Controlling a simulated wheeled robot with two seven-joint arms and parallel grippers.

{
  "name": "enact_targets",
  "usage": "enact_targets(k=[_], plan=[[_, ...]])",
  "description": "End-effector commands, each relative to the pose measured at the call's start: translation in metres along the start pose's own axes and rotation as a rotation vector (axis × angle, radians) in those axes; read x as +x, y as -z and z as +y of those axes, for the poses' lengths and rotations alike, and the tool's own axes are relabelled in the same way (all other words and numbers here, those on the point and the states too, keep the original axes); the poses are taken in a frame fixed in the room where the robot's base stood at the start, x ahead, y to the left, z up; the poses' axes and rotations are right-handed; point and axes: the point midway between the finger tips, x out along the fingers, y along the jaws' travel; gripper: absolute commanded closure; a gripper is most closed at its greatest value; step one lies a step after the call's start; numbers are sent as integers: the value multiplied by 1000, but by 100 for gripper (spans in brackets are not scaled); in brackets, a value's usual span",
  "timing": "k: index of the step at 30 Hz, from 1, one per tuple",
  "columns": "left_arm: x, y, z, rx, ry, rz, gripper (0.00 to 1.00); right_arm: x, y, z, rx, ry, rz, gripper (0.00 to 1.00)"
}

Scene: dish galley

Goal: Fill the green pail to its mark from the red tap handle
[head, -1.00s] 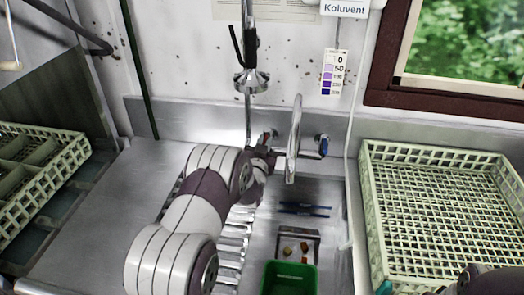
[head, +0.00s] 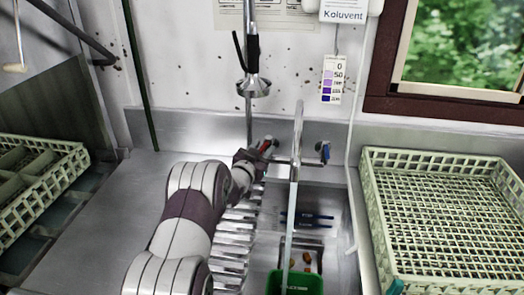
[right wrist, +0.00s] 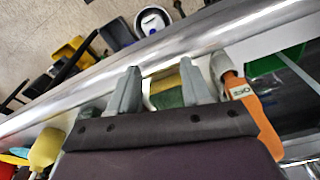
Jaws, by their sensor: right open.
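The red tap handle (head: 266,145) sits at the back of the sink, left of the tall spout (head: 298,130). My left gripper (head: 256,153) is at this handle; its fingers are too small to show whether they close on it. A pale stream of water (head: 290,225) falls from the spout into the green pail (head: 309,284) in the sink. Pale lettering shows on the pail; its lower part is cut off, and I cannot make out the mark or water level. My right gripper (right wrist: 160,68) is open in the right wrist view, with a yellow-green thing (right wrist: 168,98) showing between its fingers.
A blue tap handle (head: 323,151) is right of the spout. A spray head (head: 253,87) hangs above the sink's back edge. Pale green racks stand on the right (head: 371,210) and left (head: 75,158). An orange-handled tool (right wrist: 262,118) is beside my right gripper.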

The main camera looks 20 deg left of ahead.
Motion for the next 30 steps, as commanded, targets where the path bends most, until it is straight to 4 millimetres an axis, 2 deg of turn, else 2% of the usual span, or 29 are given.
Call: enact_targets(k=[5,8,15,21,25,30], plan=[[-3,0,0,0,1,0,59,1,0,0,0,0,0,52],[-16,-1,0,0,1,-1,59,3,0,0,0,0,0,52],[-73,-2,0,0,2,-1,59,11,-1,0,0,0,0,52],[-110,-1,0,0,2,0,59,14,-2,0,0,0,0,52],[-122,-1,0,0,0,-1,59,15,-2,0,0,0,0,52],[-127,0,0,1,0,0,59,15,-2,0,0,0,0,52]])
